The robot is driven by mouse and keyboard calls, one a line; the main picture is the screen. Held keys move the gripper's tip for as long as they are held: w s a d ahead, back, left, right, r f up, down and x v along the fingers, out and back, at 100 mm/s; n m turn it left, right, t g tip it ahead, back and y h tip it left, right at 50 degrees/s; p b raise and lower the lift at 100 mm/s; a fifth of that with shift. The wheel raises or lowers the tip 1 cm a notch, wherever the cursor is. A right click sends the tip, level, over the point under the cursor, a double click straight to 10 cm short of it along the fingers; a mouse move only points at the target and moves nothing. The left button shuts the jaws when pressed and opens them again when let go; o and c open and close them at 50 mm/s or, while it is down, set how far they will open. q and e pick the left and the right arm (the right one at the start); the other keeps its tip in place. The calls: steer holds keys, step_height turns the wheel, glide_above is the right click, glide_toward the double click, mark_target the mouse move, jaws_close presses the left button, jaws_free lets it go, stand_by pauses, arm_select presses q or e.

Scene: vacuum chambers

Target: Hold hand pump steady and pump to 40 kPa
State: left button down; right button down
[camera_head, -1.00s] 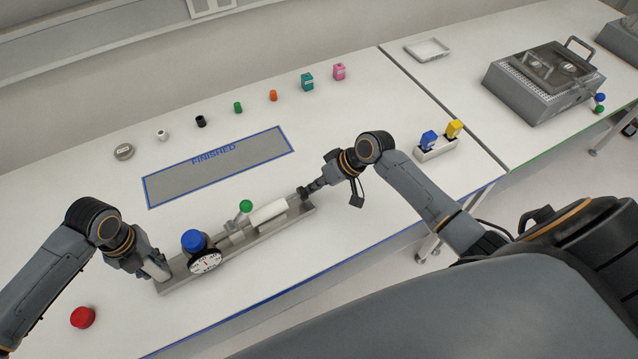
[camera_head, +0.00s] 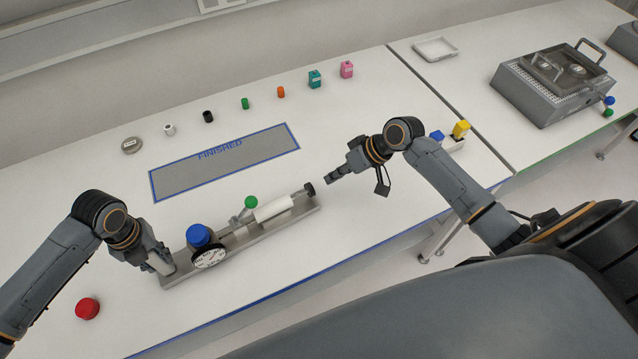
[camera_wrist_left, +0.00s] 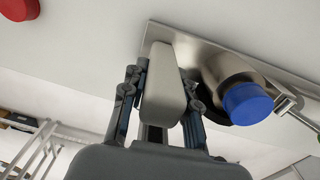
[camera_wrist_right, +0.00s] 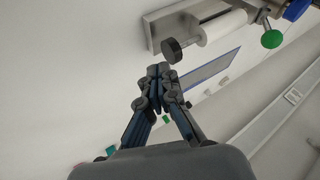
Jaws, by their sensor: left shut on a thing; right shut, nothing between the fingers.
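The hand pump (camera_head: 273,208) lies on a long metal base (camera_head: 290,222) on the white table, with a white cylinder, a green knob (camera_head: 251,201), a blue cap (camera_head: 198,235) and a round white gauge (camera_head: 210,256). The gauge reading is too small to tell. My left gripper (camera_head: 160,262) is shut on the light grey block (camera_wrist_left: 163,95) at the base's left end. My right gripper (camera_head: 333,179) is shut and empty, just to the right of the black pump handle (camera_head: 309,189). In the right wrist view the handle (camera_wrist_right: 172,50) stands apart from the fingertips (camera_wrist_right: 158,70).
A red cap (camera_head: 88,308) lies near the left arm. A grey FINISHED mat (camera_head: 225,165) is behind the pump, with several small coloured parts behind it. A holder with a blue and a yellow piece (camera_head: 461,129) stands right, partly hidden by my right arm.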

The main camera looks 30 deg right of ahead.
arm_select(q)
steer(key=shift+s+f, duration=0.1)
steer(key=shift+f, duration=0.05)
arm_select(e)
steer(key=v, duration=0.5)
steer(key=shift+s+d+r, duration=0.1)
steer(key=shift+d+r, duration=0.1)
stand_by(1.8)
arm_select(q)
steer(key=c, duration=1.4)
jaws_free()
steer(key=o, duration=0.5)
steer(key=shift+c, duration=0.2)
